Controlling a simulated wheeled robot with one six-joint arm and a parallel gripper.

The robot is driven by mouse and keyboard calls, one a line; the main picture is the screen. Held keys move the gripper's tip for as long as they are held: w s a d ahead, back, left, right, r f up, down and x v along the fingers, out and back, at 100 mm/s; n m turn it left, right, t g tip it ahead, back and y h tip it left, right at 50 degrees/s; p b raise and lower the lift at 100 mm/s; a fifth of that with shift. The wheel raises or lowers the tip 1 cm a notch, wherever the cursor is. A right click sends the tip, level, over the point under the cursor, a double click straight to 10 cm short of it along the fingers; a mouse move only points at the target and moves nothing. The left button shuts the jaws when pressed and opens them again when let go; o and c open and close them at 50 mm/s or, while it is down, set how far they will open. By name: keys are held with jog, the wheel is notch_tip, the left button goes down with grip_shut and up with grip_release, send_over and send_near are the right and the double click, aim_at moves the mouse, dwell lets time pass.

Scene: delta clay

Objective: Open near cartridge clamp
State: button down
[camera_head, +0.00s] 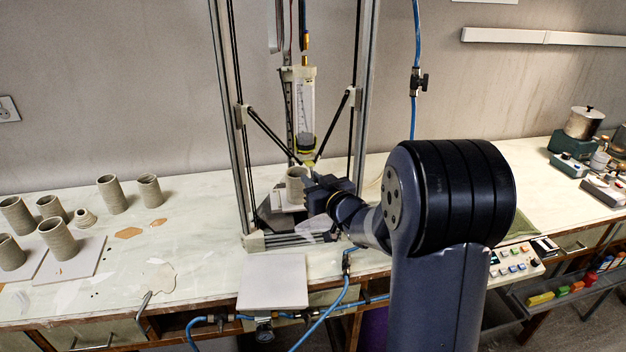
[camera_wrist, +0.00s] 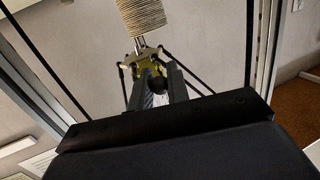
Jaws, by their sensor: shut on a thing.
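The clear cartridge (camera_head: 304,108) hangs upright in the printer frame, with a yellow-green part at its lower end. The near cartridge clamp (camera_wrist: 138,66) shows as a yellow-green part just beyond my fingertips in the wrist view. My gripper (camera_head: 314,184) reaches into the frame just below the cartridge's lower end. In the wrist view, my gripper (camera_wrist: 158,84) has its fingers close together around a small dark piece at the clamp. The fingers hide most of the clamp, so its exact position cannot be told.
A ribbed clay cup (camera_head: 296,186) stands under the nozzle, close beside my gripper. The printer's upright rails (camera_head: 232,120) and slanted rods flank my arm. Several clay cups (camera_head: 110,194) stand on the left. A white board (camera_head: 272,282) lies at the bench's front edge.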

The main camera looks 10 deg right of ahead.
jog(key=shift+w+r, duration=0.1)
jog(key=shift+r, duration=0.55)
jog(key=c, duration=1.7)
grip_release()
jog(key=o, duration=0.3)
jog(key=shift+f, duration=0.2)
jog(key=shift+o, duration=0.2)
jog(key=b+v, duration=0.2)
jog(key=v, duration=0.9)
